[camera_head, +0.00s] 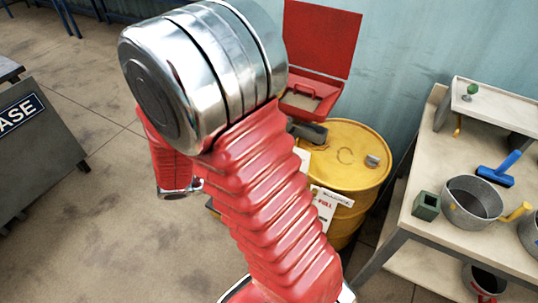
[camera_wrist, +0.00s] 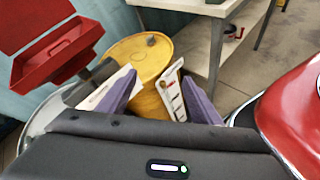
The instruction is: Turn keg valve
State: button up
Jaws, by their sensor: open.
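The yellow keg (camera_head: 340,160), a drum with a small grey cap (camera_head: 372,160) on its top, stands by the wall, partly hidden behind my red arm. White label cards (camera_head: 328,205) show at its front, one reading "FULL". In the wrist view the keg (camera_wrist: 140,55) lies beyond my gripper (camera_wrist: 160,76), whose purple fingers are apart with nothing seen held between them. White cards (camera_wrist: 172,92) show near the fingers. I cannot tell whether the fingers touch anything. I cannot make out the keg's valve in either view.
An open red case (camera_head: 303,103) with its lid up is behind the keg. A dark sign board (camera_head: 45,150) stands at left. Open floor lies between.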

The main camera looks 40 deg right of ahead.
jog(key=w+f+n+t+h, duration=0.2)
jog(key=w+f+n+t, duration=0.2)
jog(key=f+n, duration=0.3)
jog(key=w+f+n+t+h, duration=0.2)
jog(key=w+f+n+t, duration=0.3)
jog(key=f+n+t, duration=0.1)
notch_tip(320, 180, down, 2)
jog(key=shift+w+d+f+n+h, duration=0.2)
jog(key=shift+w+d+n+h, duration=0.15)
jog(key=shift+n, duration=0.55)
jog(key=x, duration=1.3)
jog(key=shift+d, duration=0.35)
jog(key=shift+c, duration=0.4)
